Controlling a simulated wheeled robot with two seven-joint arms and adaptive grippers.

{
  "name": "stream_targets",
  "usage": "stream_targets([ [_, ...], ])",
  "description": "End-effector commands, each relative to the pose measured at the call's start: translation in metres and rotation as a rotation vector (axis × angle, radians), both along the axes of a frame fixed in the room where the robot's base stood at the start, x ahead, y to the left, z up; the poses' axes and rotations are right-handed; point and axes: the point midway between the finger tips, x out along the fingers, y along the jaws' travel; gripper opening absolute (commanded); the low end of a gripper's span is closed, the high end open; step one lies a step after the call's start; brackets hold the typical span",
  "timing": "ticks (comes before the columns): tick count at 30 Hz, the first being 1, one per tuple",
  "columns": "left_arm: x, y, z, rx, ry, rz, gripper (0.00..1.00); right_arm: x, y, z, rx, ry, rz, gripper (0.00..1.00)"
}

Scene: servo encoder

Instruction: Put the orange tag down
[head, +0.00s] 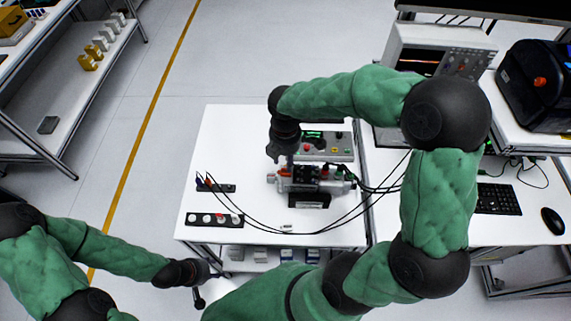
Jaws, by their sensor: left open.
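I cannot make out an orange tag for sure; small red-orange spots show on the black strip of round discs (214,219) and on the motor assembly. The motor assembly (310,180), silver and black with cables, sits on the white table. My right gripper (284,157) points down just above the left part of this assembly; its fingers are too small and dark to read. My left gripper (206,285) is open, low beside the table's front left corner. Nothing can be seen in it.
A black holder with coloured plugs (215,187) stands at the table's left. Behind the motor is a control box (328,146) with buttons. Black cables loop over the white table (228,140). A keyboard (497,199) and mouse (552,221) lie at right. The table's back left is clear.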

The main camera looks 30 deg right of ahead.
Motion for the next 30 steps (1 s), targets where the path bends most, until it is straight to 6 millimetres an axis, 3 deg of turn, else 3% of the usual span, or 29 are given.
stream_targets([
  [1, 0.000, 0.000, 0.004, 0.000, 0.000, 0.000, 0.48, 0.001, 0.000, 0.013, 0.001, -0.004, 0.000, 0.40],
  [6, 0.000, 0.000, 0.008, 0.000, 0.000, 0.000, 0.48, 0.000, 0.000, 0.043, 0.001, -0.003, 0.001, 0.40],
  [12, 0.000, 0.000, 0.010, 0.000, 0.000, 0.000, 0.48, 0.000, 0.000, 0.062, 0.001, -0.001, 0.000, 0.40],
  [30, 0.000, 0.000, 0.010, 0.000, 0.000, 0.000, 0.48, 0.000, 0.000, 0.066, 0.001, 0.001, 0.000, 0.40],
])
